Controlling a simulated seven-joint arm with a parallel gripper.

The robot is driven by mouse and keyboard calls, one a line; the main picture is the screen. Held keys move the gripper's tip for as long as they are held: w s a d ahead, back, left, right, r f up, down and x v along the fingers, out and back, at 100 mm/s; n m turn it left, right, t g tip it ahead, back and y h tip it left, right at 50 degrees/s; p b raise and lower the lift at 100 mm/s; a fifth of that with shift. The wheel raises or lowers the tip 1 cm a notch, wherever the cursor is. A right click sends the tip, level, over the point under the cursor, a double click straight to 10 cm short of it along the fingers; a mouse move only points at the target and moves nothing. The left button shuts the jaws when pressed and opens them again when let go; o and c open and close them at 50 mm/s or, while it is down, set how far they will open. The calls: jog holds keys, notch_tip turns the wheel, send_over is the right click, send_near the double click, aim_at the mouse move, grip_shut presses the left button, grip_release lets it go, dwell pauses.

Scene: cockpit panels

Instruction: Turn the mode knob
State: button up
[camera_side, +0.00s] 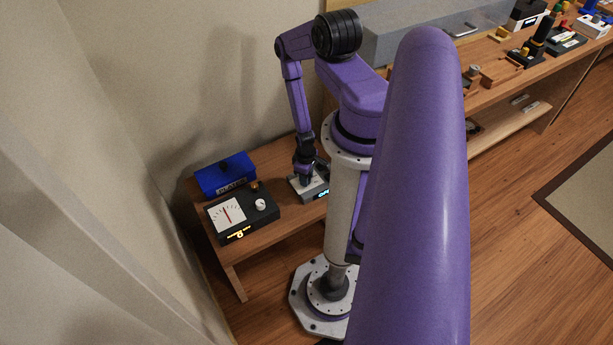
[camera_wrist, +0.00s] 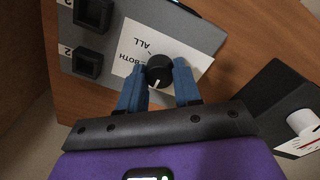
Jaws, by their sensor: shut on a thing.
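A round black knob (camera_wrist: 158,72) with a white pointer line stands on a grey panel (camera_wrist: 196,30) in the wrist view. A white label next to it shows the words "BOTH" and "ALL". The blue fingers of my gripper (camera_wrist: 158,84) are on either side of the knob, shut on it. The pointer line faces towards the gripper's palm. In the side view my gripper (camera_side: 306,178) points down onto the small grey panel box (camera_side: 316,190); the knob is hidden there by the fingers.
Left of the panel in the side view stand a black meter box (camera_side: 262,216) with a white dial and white knob, and a blue box (camera_side: 223,174). The panel also bears black square parts (camera_wrist: 91,63). Some bare wood bench (camera_side: 282,226) shows in front.

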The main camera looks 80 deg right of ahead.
jog(key=o, duration=1)
jog(key=shift+o, duration=0.2)
notch_tip(320, 180, up, 17)
jog(key=shift+a+r, duration=0.2)
jog(key=shift+a, duration=0.1)
jog(key=shift+w, duration=0.1)
dwell(0.3)
